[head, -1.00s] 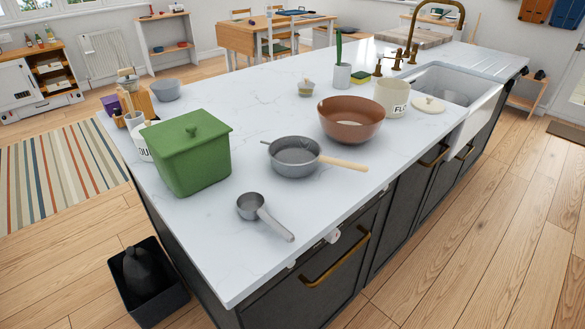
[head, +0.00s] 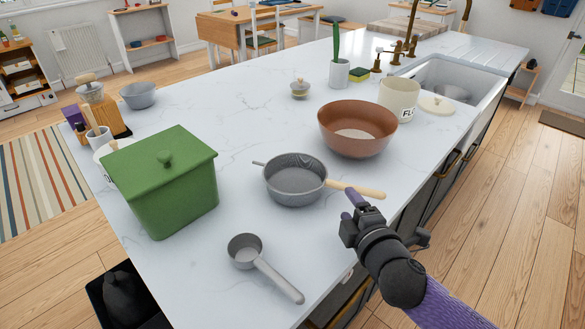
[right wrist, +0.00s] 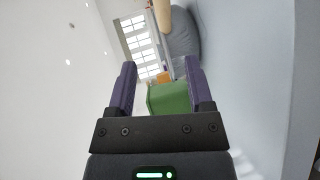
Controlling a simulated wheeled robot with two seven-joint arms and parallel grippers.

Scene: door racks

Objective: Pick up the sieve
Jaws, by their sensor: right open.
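The sieve (head: 296,182) is a grey round bowl with a pale wooden handle (head: 357,189) and a small hook on its far side. It lies on the white worktop, handle toward the right. My right gripper (head: 355,203) is just in front of the handle's end, apart from it as far as I can tell. In the right wrist view my right gripper (right wrist: 160,88) is open with nothing between its fingers. The sieve's grey bowl (right wrist: 182,35) and part of its handle (right wrist: 164,15) show beyond the fingertips there. My left gripper is out of view.
A brown bowl (head: 358,118) stands close behind the sieve. A small grey scoop-like pan (head: 246,248) lies in front, and a green lidded bin (head: 165,190) stands to the left. The worktop's front edge runs under my right arm.

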